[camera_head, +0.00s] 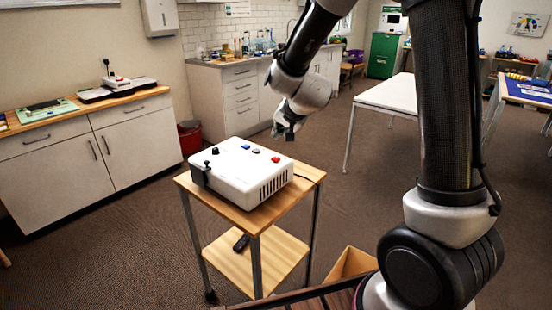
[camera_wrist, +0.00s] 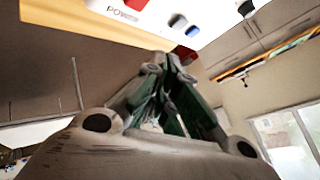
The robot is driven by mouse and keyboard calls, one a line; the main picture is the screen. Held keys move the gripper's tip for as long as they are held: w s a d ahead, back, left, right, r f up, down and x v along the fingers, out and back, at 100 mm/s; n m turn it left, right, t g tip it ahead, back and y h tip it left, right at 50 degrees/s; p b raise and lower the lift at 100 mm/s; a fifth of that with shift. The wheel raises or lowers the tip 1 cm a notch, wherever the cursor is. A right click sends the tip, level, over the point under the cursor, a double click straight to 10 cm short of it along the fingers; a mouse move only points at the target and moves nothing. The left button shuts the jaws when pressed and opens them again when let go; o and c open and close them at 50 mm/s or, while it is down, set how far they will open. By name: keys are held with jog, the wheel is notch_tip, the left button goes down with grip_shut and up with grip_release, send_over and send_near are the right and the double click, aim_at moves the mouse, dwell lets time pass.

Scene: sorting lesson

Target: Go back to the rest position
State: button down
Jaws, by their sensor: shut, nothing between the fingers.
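My gripper (camera_head: 287,135) hangs in the air just beyond the white box's right back side, apart from it in the head view. In the wrist view its green-padded fingers (camera_wrist: 172,65) meet at their tips, shut and empty. The white control box (camera_head: 247,177) stands on a small wooden trolley (camera_head: 305,172). Its top bears red, blue and black buttons and a black lever at the left.
A counter (camera_head: 60,122) with a scale stands at the left, with a red bin (camera_head: 190,138) beside it. A white table (camera_head: 395,95) is behind at the right. An open wooden crate (camera_head: 350,265) sits in front, near my arm. Carpet between is clear.

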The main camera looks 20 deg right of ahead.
jog(key=shift+r, duration=0.1)
jog(key=s+f+g, duration=0.1)
jog(key=s+a+f+n+g, duration=0.1)
jog(key=s, duration=0.1)
jog(key=s+f+n+g, duration=0.1)
jog(key=s, duration=0.1)
jog(key=shift+s+a+f+y, duration=0.1)
jog(key=shift+a+f+y, duration=0.1)
jog(key=shift+f+y, duration=0.2)
jog(key=s+d+r+n+h, duration=0.1)
jog(key=s+d+r, duration=0.4)
jog(key=s, duration=0.5)
jog(key=s+d+r+n+g, duration=0.1)
jog(key=s+d+r, duration=0.4)
jog(key=s, duration=0.5)
jog(key=s+d+r+n+h, duration=0.1)
jog(key=s+d+r, duration=0.4)
jog(key=s, duration=0.5)
jog(key=shift+d+n+g+h, duration=0.35)
jog(key=shift+d+n, duration=0.25)
jog(key=shift+n, duration=0.3)
